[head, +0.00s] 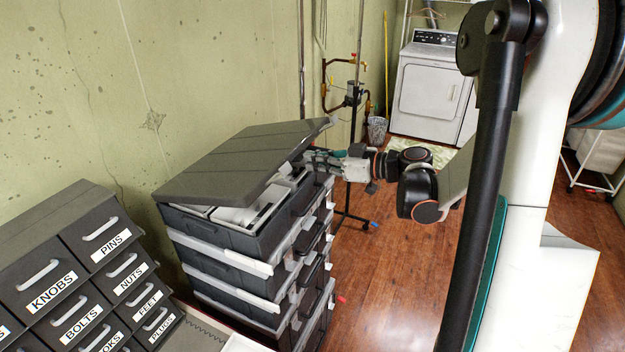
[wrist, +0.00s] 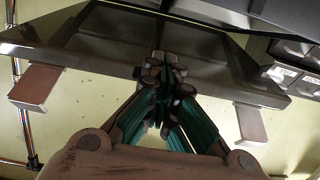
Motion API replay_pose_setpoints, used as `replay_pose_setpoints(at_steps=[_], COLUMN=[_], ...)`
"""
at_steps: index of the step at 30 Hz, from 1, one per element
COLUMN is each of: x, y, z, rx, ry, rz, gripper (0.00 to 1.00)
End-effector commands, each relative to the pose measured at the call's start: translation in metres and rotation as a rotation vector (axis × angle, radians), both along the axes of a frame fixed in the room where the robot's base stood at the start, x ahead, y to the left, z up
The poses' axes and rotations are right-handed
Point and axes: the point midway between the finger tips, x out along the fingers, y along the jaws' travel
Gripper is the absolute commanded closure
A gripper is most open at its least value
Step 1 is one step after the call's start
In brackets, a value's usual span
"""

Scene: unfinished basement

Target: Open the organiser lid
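The organiser (head: 215,232) is the top dark grey case of a stack against the wall. Its dark lid (head: 235,160) is partly raised, tilted up on the side towards my gripper, and white compartments show beneath it. My gripper (head: 312,160) is at the case's right side, just below the lid's raised edge. In the wrist view the lid (wrist: 75,45) spans the upper picture with two latches hanging from it, and my gripper's fingertips (wrist: 165,68) are together in front of it. I see nothing clearly held between them; whether they touch the lid is unclear.
More cases (head: 235,290) are stacked beneath the organiser. A labelled drawer cabinet (head: 70,265) stands at the lower left. A white washer or dryer (head: 433,90) and a wire basket (head: 377,130) are at the back. Wooden floor (head: 385,285) to the right of the stack is mostly clear.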

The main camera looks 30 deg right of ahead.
Motion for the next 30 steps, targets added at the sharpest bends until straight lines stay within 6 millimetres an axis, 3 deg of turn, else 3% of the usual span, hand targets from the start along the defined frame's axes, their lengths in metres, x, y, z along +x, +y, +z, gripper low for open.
replay_pose_setpoints(at_steps=[30], x=[0.022], y=[0.019], z=[0.055], rx=[-0.005], ry=[0.002], rz=[0.007], gripper=[1.00])
